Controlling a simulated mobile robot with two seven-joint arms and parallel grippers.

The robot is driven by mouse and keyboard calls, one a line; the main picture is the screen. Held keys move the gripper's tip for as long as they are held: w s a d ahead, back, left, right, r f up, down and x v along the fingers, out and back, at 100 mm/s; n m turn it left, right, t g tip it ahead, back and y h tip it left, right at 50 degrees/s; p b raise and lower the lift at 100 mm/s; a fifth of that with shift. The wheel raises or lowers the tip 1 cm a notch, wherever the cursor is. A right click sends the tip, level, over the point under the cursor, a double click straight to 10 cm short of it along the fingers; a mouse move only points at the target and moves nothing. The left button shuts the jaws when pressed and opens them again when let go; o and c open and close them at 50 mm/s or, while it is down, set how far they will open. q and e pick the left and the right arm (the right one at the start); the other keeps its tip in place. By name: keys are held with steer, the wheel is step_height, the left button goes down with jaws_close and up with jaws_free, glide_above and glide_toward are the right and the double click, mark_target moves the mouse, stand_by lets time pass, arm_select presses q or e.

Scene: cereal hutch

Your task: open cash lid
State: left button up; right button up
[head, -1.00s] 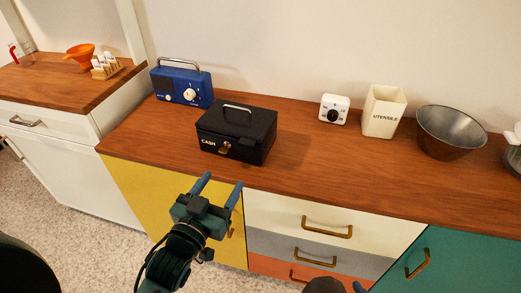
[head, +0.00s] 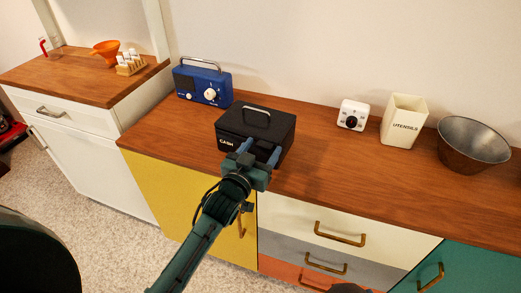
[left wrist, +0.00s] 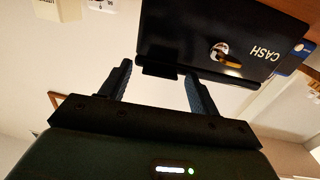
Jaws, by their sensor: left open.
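The black cash box (head: 246,124) stands on the wooden counter with its lid down and the metal handle on top. Its front, with the CASH lettering and a round metal latch, faces me; it also fills the top of the left wrist view (left wrist: 185,35). My left gripper (head: 259,151) is open and empty at the front of the box, hiding the latch in the head view. In the left wrist view my left gripper (left wrist: 160,82) has its fingers apart near the box's lid-side edge; I cannot tell whether they touch it. My right gripper does not show.
A blue radio (head: 203,83) stands close behind the box on the left. A white timer (head: 352,115), a utensils holder (head: 404,120) and a metal bowl (head: 472,145) stand to the right. Counter between box and timer is clear.

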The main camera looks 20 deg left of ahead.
arm_select(q)
jaws_close()
stand_by(0.7)
